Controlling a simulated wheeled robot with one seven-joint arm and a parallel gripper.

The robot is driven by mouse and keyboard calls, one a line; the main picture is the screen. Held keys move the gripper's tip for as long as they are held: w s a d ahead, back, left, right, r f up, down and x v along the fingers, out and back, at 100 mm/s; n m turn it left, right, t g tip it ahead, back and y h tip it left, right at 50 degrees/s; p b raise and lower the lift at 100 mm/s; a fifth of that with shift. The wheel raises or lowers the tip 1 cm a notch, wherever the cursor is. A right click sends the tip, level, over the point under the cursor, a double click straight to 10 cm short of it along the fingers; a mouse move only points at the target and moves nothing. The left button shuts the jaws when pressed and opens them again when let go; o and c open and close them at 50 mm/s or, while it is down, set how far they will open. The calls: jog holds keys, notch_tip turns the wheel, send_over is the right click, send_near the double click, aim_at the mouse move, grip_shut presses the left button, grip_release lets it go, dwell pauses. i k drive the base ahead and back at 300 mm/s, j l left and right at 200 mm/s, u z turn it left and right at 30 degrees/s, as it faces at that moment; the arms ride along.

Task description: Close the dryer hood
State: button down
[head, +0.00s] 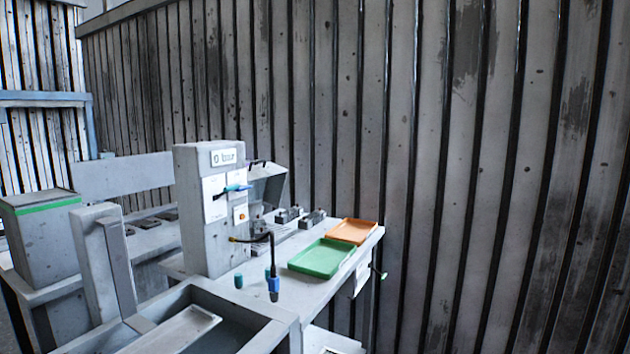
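A grey, partly see-through hood (268,187) shows behind the tall grey column (203,245) on the workbench. It looks raised and tilted, with a gap over the small dark parts below it. Its left side and hinge are hidden by the column, so I cannot tell its exact angle. My gripper is not in view.
A green tray (322,258) and an orange tray (352,231) lie at the bench's right end. A bent black tube with a blue tip (273,284) hangs at the front. A grey open basin (240,335) stands nearer. A corrugated wall (440,150) closes the back.

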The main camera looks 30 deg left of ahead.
aim_at(256, 188)
jog(key=i+u, duration=0.25)
jog(key=i, duration=0.15)
jog(key=i+l+u, duration=0.3)
jog(key=i, duration=0.15)
jog(key=j, duration=0.1)
